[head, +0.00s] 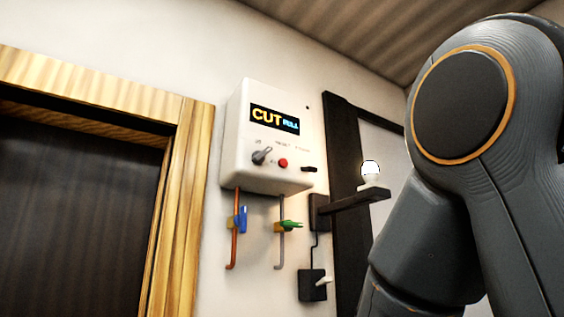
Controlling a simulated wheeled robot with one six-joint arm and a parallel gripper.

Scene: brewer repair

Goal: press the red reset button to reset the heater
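The heater (238,156) is a white box on the wall in the middle of the head view. The red reset button (283,163) is a small round button on the lower front of the box, right of a dark rotary knob (262,156). Nothing touches the button. My arm fills the right side of the view, but my gripper is out of the frame.
Below the heater hang a copper pipe with a blue valve handle (238,219) and a grey pipe with a green handle (290,225). A bulb (370,172) sits on a dark bracket (345,205). A dark switch box (312,285) is lower. A wood-framed doorway (180,200) stands left.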

